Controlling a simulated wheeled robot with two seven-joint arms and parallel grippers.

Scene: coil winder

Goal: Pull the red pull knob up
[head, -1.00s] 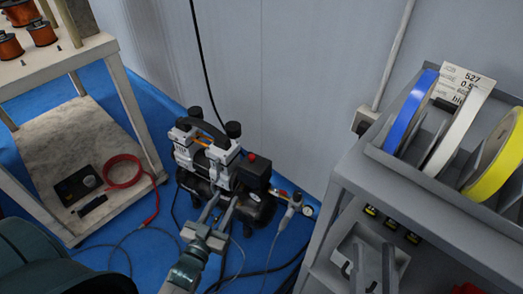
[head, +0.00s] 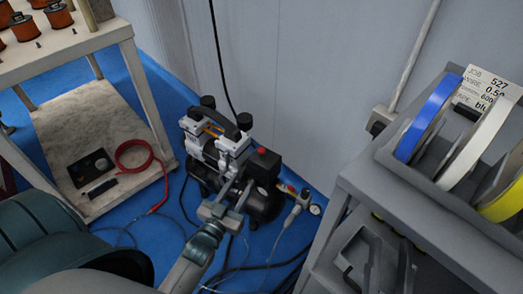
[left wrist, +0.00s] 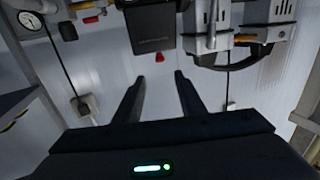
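The red pull knob (head: 262,150) sits on top of a black box on the compressor. In the left wrist view the small red knob (left wrist: 159,57) shows against the pale wall, beside the black box (left wrist: 150,28). My left gripper (head: 235,187) is in front of the compressor in the head view. In the left wrist view its fingers (left wrist: 159,75) are spread. The knob is in line with the gap, just beyond the fingertips, and nothing is between them.
The compressor (head: 210,148) stands on the blue floor by the wall, with a gauge (head: 315,209) and hoses at its right. A cart (head: 150,110) is at left. A grey shelf rack (head: 365,190) with coloured spools stands at right.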

